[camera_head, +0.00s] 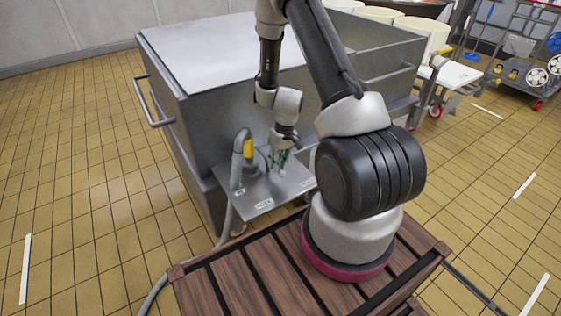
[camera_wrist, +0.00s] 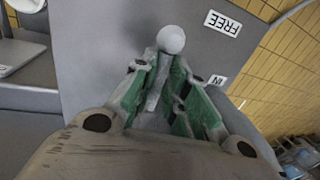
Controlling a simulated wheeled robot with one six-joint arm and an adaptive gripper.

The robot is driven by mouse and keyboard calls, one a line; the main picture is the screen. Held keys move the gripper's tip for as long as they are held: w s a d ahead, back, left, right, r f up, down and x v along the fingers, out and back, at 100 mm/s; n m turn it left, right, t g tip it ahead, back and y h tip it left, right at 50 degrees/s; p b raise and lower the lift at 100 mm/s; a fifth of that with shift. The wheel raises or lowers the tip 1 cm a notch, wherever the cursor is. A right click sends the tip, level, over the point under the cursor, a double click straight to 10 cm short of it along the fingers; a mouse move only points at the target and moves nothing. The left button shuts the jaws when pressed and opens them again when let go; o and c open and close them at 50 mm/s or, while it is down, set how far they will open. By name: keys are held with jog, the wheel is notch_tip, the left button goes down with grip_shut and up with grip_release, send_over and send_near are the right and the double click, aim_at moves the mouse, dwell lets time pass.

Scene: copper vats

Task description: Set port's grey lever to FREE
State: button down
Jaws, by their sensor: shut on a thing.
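The grey lever with a round ball knob (camera_wrist: 171,39) stands out from a grey metal plate (camera_wrist: 100,40) in the wrist view. My gripper (camera_wrist: 163,88) is shut on the lever's stem, with a green-padded finger on each side, and the knob shows beyond the fingertips. A white FREE label (camera_wrist: 222,22) is on the plate to the upper right of the knob, and an IN label (camera_wrist: 217,80) is lower right. In the head view my gripper (camera_head: 280,155) is low over the plate (camera_head: 258,195) on the vat's side; the lever is mostly hidden there.
A grey hose fitting with a yellow part (camera_head: 248,149) stands on the plate, left of my gripper. The large steel vat (camera_head: 205,130) rises behind. A hose (camera_head: 222,228) runs down to the floor. The tiled floor at left is clear.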

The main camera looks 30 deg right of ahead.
jog(key=m, duration=0.1)
jog(key=a+m, duration=0.1)
jog(key=m, duration=0.1)
jog(key=shift+s+a+t, duration=0.15)
jog(key=shift+a+t, duration=0.15)
jog(key=shift+w+a+m+t, duration=0.2)
jog(key=shift+a+m, duration=0.35)
jog(key=shift+m, duration=0.5)
jog(key=shift+w+a+m+t, duration=0.1)
jog(key=shift+a+m+t, duration=0.1)
jog(key=shift+a+m, duration=0.6)
jog(key=shift+d+m, duration=0.15)
jog(key=shift+m, duration=0.2)
jog(key=c, duration=1.4)
grip_release()
jog(key=shift+c, duration=0.2)
jog(key=shift+w, duration=0.1)
jog(key=shift+r, duration=0.1)
jog(key=v, duration=1.1)
jog(key=shift+r, duration=0.45)
